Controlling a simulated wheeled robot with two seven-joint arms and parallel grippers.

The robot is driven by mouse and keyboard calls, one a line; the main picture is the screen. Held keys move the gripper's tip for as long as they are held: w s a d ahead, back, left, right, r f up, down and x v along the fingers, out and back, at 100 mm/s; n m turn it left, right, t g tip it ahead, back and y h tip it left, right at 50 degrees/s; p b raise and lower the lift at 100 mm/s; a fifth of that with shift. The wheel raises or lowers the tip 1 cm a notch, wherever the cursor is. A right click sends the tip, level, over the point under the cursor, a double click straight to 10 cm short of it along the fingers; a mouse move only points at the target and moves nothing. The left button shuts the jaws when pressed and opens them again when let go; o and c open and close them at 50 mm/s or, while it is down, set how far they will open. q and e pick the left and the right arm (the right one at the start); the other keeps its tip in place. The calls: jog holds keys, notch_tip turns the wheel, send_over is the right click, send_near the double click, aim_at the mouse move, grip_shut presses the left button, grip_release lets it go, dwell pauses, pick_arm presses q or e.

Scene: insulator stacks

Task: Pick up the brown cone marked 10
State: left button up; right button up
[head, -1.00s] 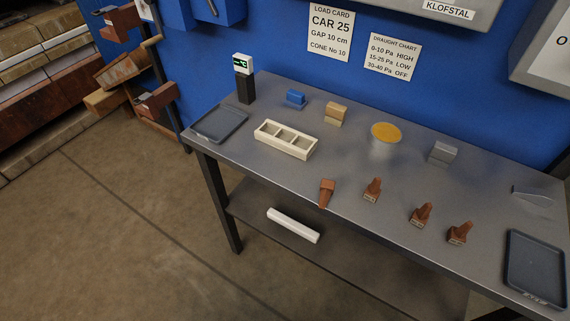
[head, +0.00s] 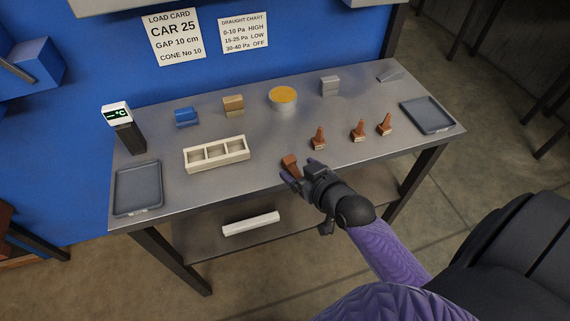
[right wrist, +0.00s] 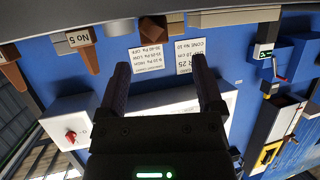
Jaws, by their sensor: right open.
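Several brown cones are on the grey table. The nearest cone (head: 290,162) is by the front edge, partly hidden by my right gripper (head: 299,169); no number shows on it. Three more cones, (head: 318,139), (head: 358,131) and (head: 384,124), stand to its right with labels too small to read there. In the right wrist view one cone (right wrist: 76,38) carries a label reading No 5, and an unlabelled side of another cone (right wrist: 154,28) shows ahead, beyond the fingertips. My right gripper (right wrist: 162,76) is open and empty. My left gripper is out of view.
Trays lie left (head: 138,188) and right (head: 427,114). A wall card (head: 173,37) reads Cone No 10.

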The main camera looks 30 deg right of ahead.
aim_at(292, 162)
jog(key=x, duration=0.1)
jog(key=b+x, duration=0.1)
jog(key=x, duration=0.1)
jog(key=b+x, duration=0.1)
jog(key=x, duration=0.1)
jog(key=shift+s+d+f, duration=0.15)
jog(key=shift+d+f, duration=0.1)
jog(key=shift+d, duration=0.1)
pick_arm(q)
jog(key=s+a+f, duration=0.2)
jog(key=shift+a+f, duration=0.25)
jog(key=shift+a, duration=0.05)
pick_arm(e)
jog(key=shift+r, duration=0.15)
jog(key=shift+c, duration=0.2)
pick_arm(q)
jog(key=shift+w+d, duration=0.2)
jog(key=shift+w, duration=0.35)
pick_arm(e)
grip_shut()
